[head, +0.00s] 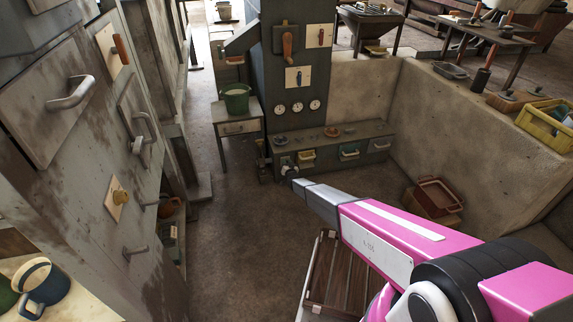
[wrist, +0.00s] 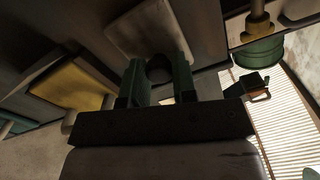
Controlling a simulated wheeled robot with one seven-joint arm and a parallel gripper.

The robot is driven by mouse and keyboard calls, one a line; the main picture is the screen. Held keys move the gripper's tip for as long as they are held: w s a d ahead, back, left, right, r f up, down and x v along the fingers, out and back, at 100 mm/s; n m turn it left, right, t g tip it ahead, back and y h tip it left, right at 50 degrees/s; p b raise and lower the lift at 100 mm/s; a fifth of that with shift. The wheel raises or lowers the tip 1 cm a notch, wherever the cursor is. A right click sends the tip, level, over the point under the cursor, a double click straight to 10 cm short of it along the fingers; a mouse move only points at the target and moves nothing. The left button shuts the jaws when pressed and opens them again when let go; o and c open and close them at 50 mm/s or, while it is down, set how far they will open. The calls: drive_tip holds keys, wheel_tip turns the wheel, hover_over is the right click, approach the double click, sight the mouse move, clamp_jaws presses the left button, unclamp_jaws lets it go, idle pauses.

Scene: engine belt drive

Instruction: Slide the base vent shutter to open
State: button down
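The low grey base (head: 330,142) of the machine column runs along the back wall. Its front carries several small fittings. The base vent shutter seems to be the pale plate at the left end (head: 284,160), partly hidden by my gripper (head: 288,171). In the wrist view a pale plate (wrist: 145,28) lies just beyond my gripper (wrist: 158,76). My two green fingers stand apart, one on each side of a dark round knob-like shape (wrist: 158,66). I cannot tell whether they touch it.
A yellow fitting (head: 306,155) sits just right of my gripper, and also shows in the wrist view (wrist: 75,84). A small table with a green bucket (head: 236,98) stands left of the column. A wooden slatted pallet (head: 340,272) lies below my arm.

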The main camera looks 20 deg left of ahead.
drive_tip(key=shift+f, duration=2.5)
drive_tip(key=c, duration=0.9)
unclamp_jaws()
